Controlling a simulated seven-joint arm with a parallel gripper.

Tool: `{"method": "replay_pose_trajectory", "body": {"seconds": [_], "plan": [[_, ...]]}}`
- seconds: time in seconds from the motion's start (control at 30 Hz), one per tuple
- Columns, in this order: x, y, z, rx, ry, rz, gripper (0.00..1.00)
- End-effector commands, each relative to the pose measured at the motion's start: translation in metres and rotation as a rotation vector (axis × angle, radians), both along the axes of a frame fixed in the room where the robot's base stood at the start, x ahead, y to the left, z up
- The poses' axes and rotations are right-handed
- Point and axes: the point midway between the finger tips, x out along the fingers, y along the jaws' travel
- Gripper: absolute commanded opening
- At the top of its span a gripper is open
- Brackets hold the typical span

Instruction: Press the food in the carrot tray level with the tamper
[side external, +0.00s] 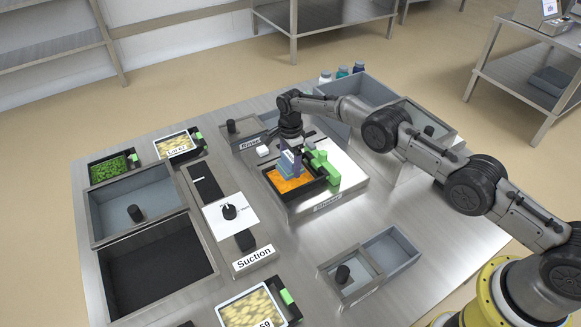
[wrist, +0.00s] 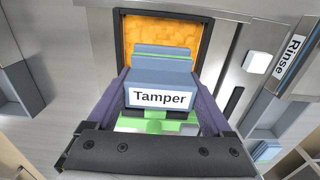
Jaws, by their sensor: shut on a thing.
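The carrot tray (side external: 320,187) is a black tray filled with orange pieces, sitting in the middle station of the table. Its orange food also shows at the top of the wrist view (wrist: 205,29). The tamper (wrist: 160,80), a blue-grey block with a white "Tamper" label, is between my gripper's fingers. A green handle (side external: 325,170) is at the tray's right side.
A Rinse station (side external: 250,145) lies behind, and a white-topped Suction station (side external: 230,216) lies left. Trays of green food (side external: 113,166) and pale food (side external: 178,144) stand at the far left. Open grey bins (side external: 391,250) are at front right. Bare steel lies between the stations.

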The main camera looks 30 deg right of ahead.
Motion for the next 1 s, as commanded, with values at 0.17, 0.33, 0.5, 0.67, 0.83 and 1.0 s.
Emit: {"method": "replay_pose_trajectory", "body": {"seconds": [0.17, 0.33, 0.5, 0.67, 0.83, 1.0], "plan": [[0.0, 0.0, 0.017, 0.0, -0.002, 0.0, 0.07], [0.0, 0.0, 0.03, 0.0, -0.001, 0.0, 0.07], [0.0, 0.0, 0.038, 0.0, 0.0, 0.0, 0.07], [0.0, 0.0, 0.04, 0.0, -0.001, 0.0, 0.07], [0.0, 0.0, 0.04, 0.0, -0.001, 0.0, 0.07], [0.0, 0.0, 0.04, 0.0, -0.001, 0.0, 0.07]]}}
